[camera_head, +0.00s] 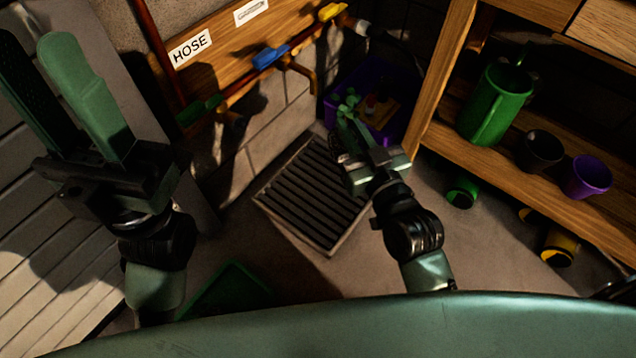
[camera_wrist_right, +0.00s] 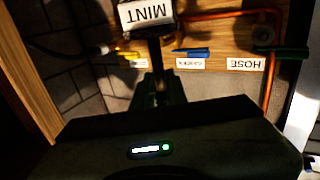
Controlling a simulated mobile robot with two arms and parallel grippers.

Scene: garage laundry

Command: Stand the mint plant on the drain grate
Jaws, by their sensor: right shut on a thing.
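The mint plant (camera_head: 347,108) shows as green leaves just beyond my right gripper (camera_head: 358,155) in the head view. That gripper is shut on it. In the right wrist view a white label reading MINT (camera_wrist_right: 147,14) appears upside down past the fingers. The pot is mostly hidden. The drain grate (camera_head: 313,195), dark and slatted in a pale frame, lies in the floor. In the picture the plant is above the grate's upper right corner; I cannot tell its height. My left gripper (camera_head: 40,70) is open and empty at the left, away from the grate.
A purple crate (camera_head: 372,85) stands behind the plant. A wooden shelf on the right holds a green watering can (camera_head: 496,103), a black pot (camera_head: 541,150) and a purple pot (camera_head: 586,177). Pipes and a HOSE sign (camera_head: 191,48) line the wall. A green tray (camera_head: 232,290) lies in front.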

